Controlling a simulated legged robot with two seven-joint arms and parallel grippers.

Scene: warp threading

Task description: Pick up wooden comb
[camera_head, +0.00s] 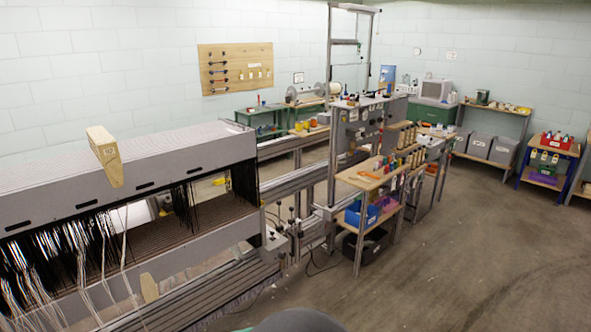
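A pale wooden block-like piece (104,155) stands on the long grey beam of the loom at the left, its lower end tapering down over the front edge. It may be the wooden comb, but I cannot make out any teeth. A smaller pale wooden piece (149,287) shows lower down, by the slatted rails. I cannot tell which of them is the comb. Neither of my grippers is in view, and nothing is seen touching either wooden piece.
The grey loom beam (150,165) fills the left, with black and white threads (70,255) hanging below. A wooden-topped shelf (369,178) with blue and purple bins stands mid-right. Grey bins (491,147) line the far wall. The concrete floor (450,260) at right is clear.

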